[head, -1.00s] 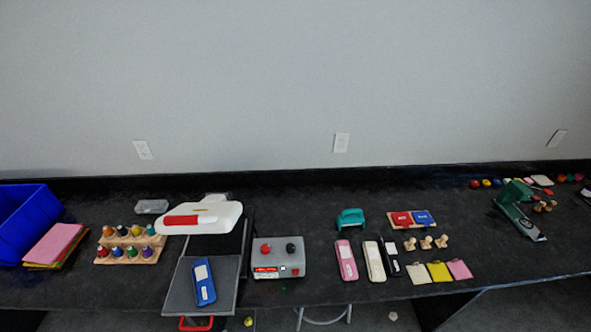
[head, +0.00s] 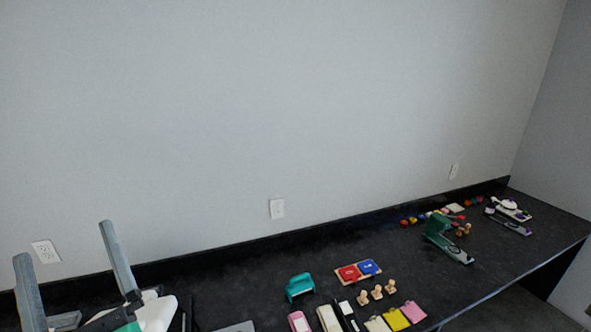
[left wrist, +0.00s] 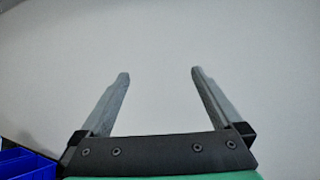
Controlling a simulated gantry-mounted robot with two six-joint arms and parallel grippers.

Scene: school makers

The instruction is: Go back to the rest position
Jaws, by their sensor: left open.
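My left gripper (head: 66,240) has come in at the lower left of the head view. Its two grey fingers point up, spread wide apart with nothing between them. In the left wrist view the same gripper (left wrist: 158,76) is open and empty in front of the plain wall. My right gripper is not in view.
A black counter (head: 250,290) runs along the wall. It holds a teal punch (head: 300,286), red and blue pads (head: 359,271), small wooden stamps (head: 377,292) and a green tool (head: 446,240). A blue bin (left wrist: 24,163) shows at the lower left of the left wrist view.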

